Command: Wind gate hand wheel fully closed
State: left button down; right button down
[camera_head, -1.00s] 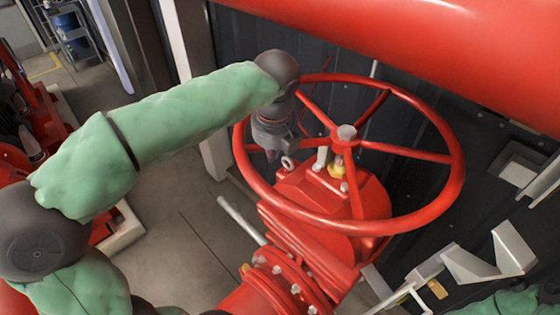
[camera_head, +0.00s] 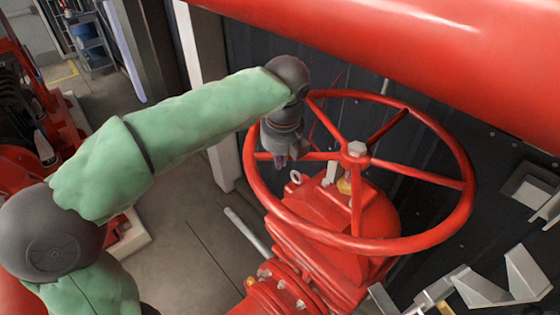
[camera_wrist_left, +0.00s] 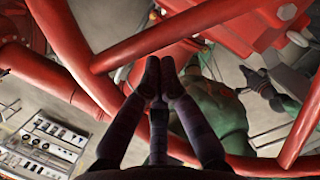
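The red hand wheel (camera_head: 468,200) lies tilted above a red gate valve (camera_head: 365,215), with spokes meeting at a silver hub nut (camera_head: 356,150). My left gripper (camera_head: 282,160) is at the wheel's left side, pointing down inside the rim beside a spoke. In the left wrist view, its dark fingers (camera_wrist_left: 162,70) meet at the tips, close to a red spoke (camera_wrist_left: 160,38), with nothing visible between them. I cannot tell whether they touch the spoke. A dark, gripper-like part (camera_wrist_left: 262,88) beside a green arm may be my right gripper; its finger state is unclear.
A large red pipe (camera_head: 400,45) crosses above the wheel. A dark wall (camera_head: 420,145) stands behind it, with grey metal brackets (camera_head: 500,280) at lower right. Red machinery (camera_head: 20,110) stands at far left. Grey floor (camera_head: 180,230) is open left of the valve.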

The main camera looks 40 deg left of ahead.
pick_arm(q)
jog(key=v, duration=1)
jog(key=shift+r, duration=0.3)
jog(key=shift+s, duration=0.1)
